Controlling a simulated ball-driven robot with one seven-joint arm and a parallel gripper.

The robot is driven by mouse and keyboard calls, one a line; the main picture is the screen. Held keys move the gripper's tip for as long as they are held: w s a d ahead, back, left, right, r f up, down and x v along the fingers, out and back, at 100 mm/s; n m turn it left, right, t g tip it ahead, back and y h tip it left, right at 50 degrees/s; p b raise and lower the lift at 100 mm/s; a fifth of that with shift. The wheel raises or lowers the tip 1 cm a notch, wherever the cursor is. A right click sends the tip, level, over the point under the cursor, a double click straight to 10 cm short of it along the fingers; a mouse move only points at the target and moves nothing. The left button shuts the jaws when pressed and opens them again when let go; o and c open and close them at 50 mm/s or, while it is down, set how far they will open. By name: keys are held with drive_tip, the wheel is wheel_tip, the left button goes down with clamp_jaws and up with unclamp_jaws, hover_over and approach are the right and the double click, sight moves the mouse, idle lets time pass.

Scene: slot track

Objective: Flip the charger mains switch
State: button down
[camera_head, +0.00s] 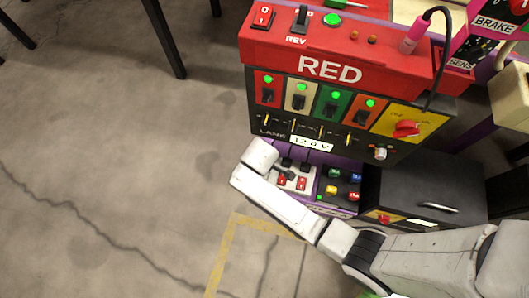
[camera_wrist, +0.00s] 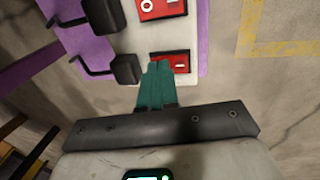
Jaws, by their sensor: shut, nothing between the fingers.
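A white charger panel (camera_head: 291,175) on a purple base carries two red rocker switches, a left one (camera_head: 282,181) and a right one (camera_head: 301,183). In the wrist view the upper rocker (camera_wrist: 162,9) shows an O mark, and the lower rocker (camera_wrist: 181,61) shows a dash mark. My gripper (camera_wrist: 159,66) is shut and empty, with its green fingertips at the lower rocker, covering its left part. I cannot tell whether they touch. No label shows which rocker is the mains switch.
Black plugs with cables (camera_wrist: 124,68) sit close beside the rockers. A red-topped control console (camera_head: 330,69) with several toggles rises behind the panel. A box with coloured buttons (camera_head: 325,187) and a black drawer unit (camera_head: 425,195) stand to the right. The floor at left is clear.

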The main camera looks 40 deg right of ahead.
drive_tip(key=shift+d+p, duration=0.15)
drive_tip(key=shift+p, duration=0.2)
drive_tip(key=shift+f+y, duration=0.2)
drive_tip(key=shift+y, duration=0.1)
drive_tip(key=shift+s, duration=0.1)
drive_tip(key=shift+s+a+p, duration=0.35)
drive_tip(key=shift+a+p, duration=0.1)
drive_tip(key=shift+a, duration=0.3)
drive_tip(key=shift+r, duration=0.15)
drive_tip(key=shift+r+p, duration=0.55)
drive_tip(key=shift+p, duration=0.15)
wheel_tip(320, 180, up, 12)
drive_tip(key=s+a+p, duration=0.1)
drive_tip(key=a+p, duration=0.1)
drive_tip(key=p, duration=0.6)
drive_tip(key=shift+s+a+r, duration=0.15)
drive_tip(key=shift+s+r, duration=0.05)
drive_tip(key=shift+s, duration=0.2)
